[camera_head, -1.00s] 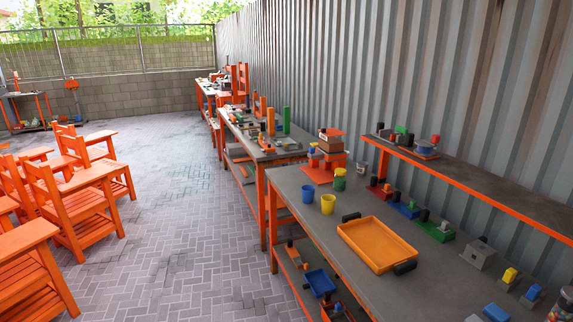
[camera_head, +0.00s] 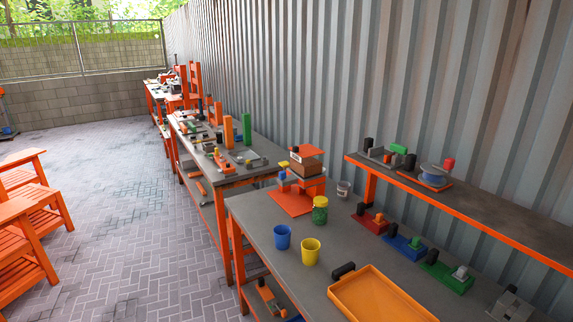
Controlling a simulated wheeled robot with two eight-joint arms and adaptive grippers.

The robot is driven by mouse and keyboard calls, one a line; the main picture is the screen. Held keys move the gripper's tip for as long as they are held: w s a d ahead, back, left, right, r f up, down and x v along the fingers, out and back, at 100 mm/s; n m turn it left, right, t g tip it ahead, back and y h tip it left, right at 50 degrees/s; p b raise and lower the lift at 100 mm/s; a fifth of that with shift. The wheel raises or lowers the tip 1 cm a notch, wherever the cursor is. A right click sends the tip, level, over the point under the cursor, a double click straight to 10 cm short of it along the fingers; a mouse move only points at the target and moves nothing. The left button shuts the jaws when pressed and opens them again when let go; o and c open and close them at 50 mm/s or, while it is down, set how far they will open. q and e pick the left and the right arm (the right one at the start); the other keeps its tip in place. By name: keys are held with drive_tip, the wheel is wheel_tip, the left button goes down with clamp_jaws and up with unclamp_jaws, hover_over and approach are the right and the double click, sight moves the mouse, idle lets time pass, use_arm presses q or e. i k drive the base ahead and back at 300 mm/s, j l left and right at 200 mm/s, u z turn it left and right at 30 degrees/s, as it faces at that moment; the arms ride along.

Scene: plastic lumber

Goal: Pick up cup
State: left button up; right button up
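A blue cup (camera_head: 282,237) stands upright on the near grey workbench (camera_head: 262,215), close to its left edge. A yellow cup (camera_head: 311,252) stands upright just to its right and a little nearer. A small grey cup-like container (camera_head: 343,190) stands farther back near the wall; I cannot tell exactly what it is. A green jar (camera_head: 320,210) stands between it and the two cups. Neither of my grippers shows in the head view.
An orange tray (camera_head: 378,297) lies on the bench in front of the cups, with a black block (camera_head: 343,270) at its corner. An orange stand (camera_head: 298,190) is behind the cups. A raised shelf (camera_head: 470,205) runs along the right. Paved floor (camera_head: 120,220) is open at left.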

sight(310, 247)
drive_tip(key=i+j, duration=1.95)
drive_tip(key=i, duration=0.2)
drive_tip(key=i+j+z, duration=0.15)
drive_tip(key=z, duration=0.25)
drive_tip(key=i+j+z, duration=0.15)
drive_tip(key=z, duration=0.25)
drive_tip(key=j+z, duration=0.4)
drive_tip(key=i+j+z, duration=0.15)
drive_tip(key=z, duration=0.25)
